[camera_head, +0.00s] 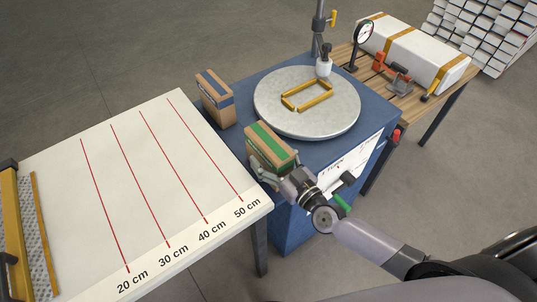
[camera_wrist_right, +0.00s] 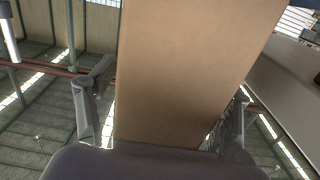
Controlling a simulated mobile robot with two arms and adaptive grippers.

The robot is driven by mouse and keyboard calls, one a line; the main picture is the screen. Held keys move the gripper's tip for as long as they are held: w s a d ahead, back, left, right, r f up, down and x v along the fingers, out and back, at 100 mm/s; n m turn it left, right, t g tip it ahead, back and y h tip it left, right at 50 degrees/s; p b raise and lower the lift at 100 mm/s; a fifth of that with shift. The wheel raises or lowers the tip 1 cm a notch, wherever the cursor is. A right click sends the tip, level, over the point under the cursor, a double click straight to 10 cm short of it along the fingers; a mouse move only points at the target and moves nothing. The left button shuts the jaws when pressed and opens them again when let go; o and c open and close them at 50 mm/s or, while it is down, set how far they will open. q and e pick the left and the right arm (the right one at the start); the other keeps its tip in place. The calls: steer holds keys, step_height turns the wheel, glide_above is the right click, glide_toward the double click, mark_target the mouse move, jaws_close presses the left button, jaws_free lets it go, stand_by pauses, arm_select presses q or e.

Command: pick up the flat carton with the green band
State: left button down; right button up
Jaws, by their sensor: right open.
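The flat carton with the green band (camera_head: 269,142) is a brown box at the front left corner of the blue cabinet, beside the round grey plate. My right gripper (camera_head: 277,172) is at its near side. In the right wrist view the carton's plain brown face (camera_wrist_right: 190,70) fills the middle, between the two fingers of the open right gripper (camera_wrist_right: 165,110). A gap shows beside the left finger; whether the right finger touches is hard to tell. My left gripper is not in view.
A carton with a blue band (camera_head: 214,97) stands further back on the cabinet (camera_head: 262,85). The round plate (camera_head: 338,115) holds a yellow frame (camera_head: 307,95). A white table (camera_head: 95,150) with red length lines adjoins on the left. A wooden bench (camera_head: 427,98) stands behind right.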

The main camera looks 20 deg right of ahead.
steer(key=shift+r, duration=0.1)
steer(key=c, duration=1.6)
steer(key=shift+o, duration=0.2)
steer(key=shift+r, duration=0.1)
step_height(320, 180, up, 20)
steer(key=p, duration=1.2)
